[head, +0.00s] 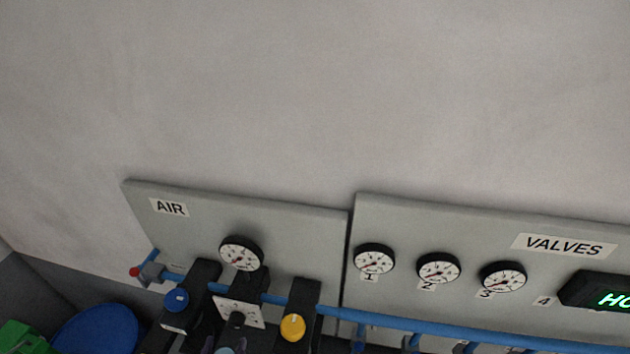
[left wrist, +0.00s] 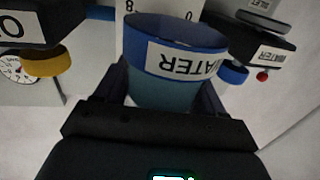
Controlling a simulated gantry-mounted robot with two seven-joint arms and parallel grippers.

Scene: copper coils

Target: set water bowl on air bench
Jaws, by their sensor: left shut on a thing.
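The water bowl (left wrist: 165,92) is blue with a darker rim and a white WATER label, which reads upside down in the left wrist view. My left gripper (left wrist: 163,100) is shut on it, with a dark finger on each side. What is under the bowl is hidden, so I cannot tell whether it touches a surface. In the head view, the grey AIR panel (head: 185,235) stands against the wall at lower left; the bench surface below it is out of frame. My right gripper is in neither view.
A gauge (head: 241,253), a blue knob (head: 176,300) and a yellow knob (head: 293,327) sit at the AIR panel. A blue pipe (head: 400,322) runs right below the VALVES panel (head: 420,225). A blue round thing (head: 97,330) and a green thing (head: 20,338) are at lower left.

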